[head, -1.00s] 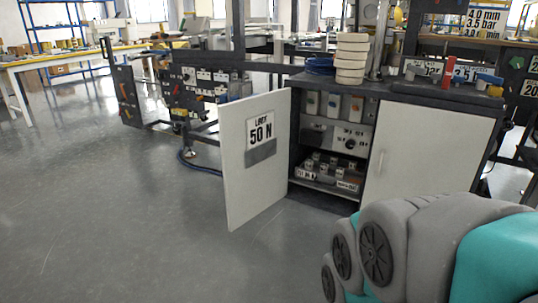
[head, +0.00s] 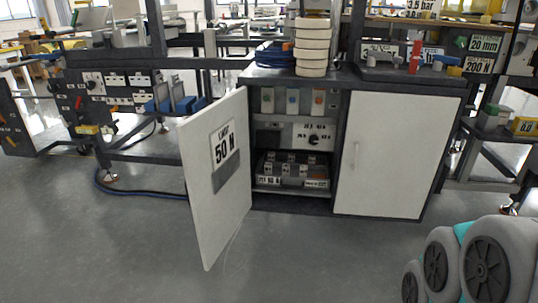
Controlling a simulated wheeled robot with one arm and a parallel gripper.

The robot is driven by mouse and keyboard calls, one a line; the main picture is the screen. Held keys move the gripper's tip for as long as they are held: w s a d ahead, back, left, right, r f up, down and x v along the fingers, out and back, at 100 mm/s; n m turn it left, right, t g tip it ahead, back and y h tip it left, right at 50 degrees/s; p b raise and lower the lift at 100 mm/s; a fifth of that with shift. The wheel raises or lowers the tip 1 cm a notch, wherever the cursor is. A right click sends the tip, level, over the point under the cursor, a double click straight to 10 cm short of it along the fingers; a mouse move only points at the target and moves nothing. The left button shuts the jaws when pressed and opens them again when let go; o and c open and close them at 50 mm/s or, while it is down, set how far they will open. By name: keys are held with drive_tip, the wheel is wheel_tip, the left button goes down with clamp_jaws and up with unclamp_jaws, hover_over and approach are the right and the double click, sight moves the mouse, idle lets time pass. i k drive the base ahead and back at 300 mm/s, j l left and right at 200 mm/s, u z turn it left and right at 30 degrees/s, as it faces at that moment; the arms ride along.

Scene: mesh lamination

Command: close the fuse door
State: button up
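The fuse door may be the white cabinet door (head: 203,215) with a "LIMIT 50 N" label, which stands swung open toward me at the left of a dark cabinet. I cannot tell from the label alone. Its free edge is nearest to me. The open bay behind it shows a panel with switches (head: 297,133) and a lower shelf with a tray of small blocks (head: 290,170). The right-hand white door (head: 385,165) is shut and has a vertical handle. My gripper is not in view; only grey and teal links of my arm show at the lower right.
Cream rings (head: 312,48) are stacked on the cabinet top (head: 270,78), beside coiled blue hose (head: 278,54). A dark machine frame (head: 140,160) stands at the left, with a blue cable on the floor. The grey floor (head: 110,255) in front is clear.

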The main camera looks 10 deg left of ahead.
sight(214, 142)
drive_tip(key=j+z, duration=0.1)
drive_tip(key=j, duration=0.65)
drive_tip(key=j+z, duration=0.1)
drive_tip(key=j, duration=0.6)
drive_tip(key=k+j+z, duration=0.1)
drive_tip(key=j, duration=0.6)
drive_tip(key=k+j+z, duration=0.1)
drive_tip(key=j, duration=0.65)
drive_tip(key=i+j, duration=0.3)
drive_tip(key=i, duration=0.25)
drive_tip(key=k+l, duration=0.3)
